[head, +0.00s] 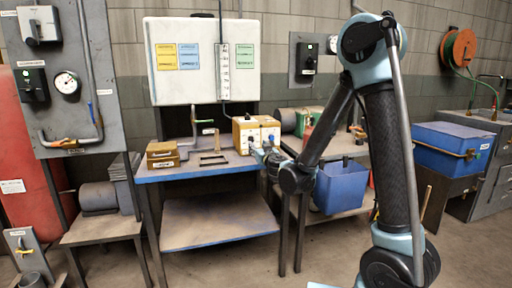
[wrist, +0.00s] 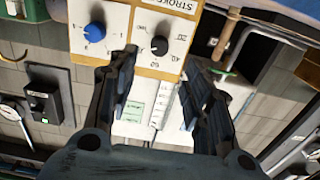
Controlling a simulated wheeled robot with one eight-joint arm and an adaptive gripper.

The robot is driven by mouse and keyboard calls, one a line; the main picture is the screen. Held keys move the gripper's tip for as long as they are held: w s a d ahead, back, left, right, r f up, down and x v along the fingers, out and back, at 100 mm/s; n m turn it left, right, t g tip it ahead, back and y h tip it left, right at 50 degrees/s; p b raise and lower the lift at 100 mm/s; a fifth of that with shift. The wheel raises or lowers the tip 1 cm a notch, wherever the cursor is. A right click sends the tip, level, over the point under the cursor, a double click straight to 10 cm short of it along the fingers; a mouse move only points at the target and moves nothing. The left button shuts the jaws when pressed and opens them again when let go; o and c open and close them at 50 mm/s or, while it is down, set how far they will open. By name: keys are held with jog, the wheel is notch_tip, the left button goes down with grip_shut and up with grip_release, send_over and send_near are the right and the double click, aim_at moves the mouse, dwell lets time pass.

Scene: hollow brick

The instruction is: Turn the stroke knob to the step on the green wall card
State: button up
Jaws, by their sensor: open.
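The stroke knob (wrist: 160,45) is black and sits on a cream panel under a partly cut-off, upside-down STROKE label. Numbers ring it, and a pale mark shows on it; I cannot read its setting surely. The cream and orange control box (head: 243,126) stands on the blue bench in the head view. My gripper (wrist: 165,75) is open and empty, its fingers pointing at the box with the knob between them in the picture, apart from it as far as I can tell. The green wall card (head: 244,56) hangs on the white board; its writing is too small to read.
A blue knob (wrist: 95,33) sits beside the stroke knob. Yellow (head: 166,56) and blue (head: 192,56) cards hang on the white board too. Brass-coloured boxes (head: 162,154) and a metal stand share the blue bench (head: 180,174). A blue bin (head: 341,187) stands right of it.

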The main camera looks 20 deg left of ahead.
jog(key=shift+v, duration=1.2)
jog(key=m+g+y, duration=0.1)
jog(key=m+g, duration=0.3)
jog(key=m, duration=0.5)
send_near(252, 140)
jog(key=shift+y, duration=0.3)
jog(key=shift+x, duration=4.25)
jog(key=shift+w+d+f, duration=0.15)
jog(key=shift+d, duration=0.05)
jog(key=shift+c, duration=0.5)
jog(key=c, duration=1)
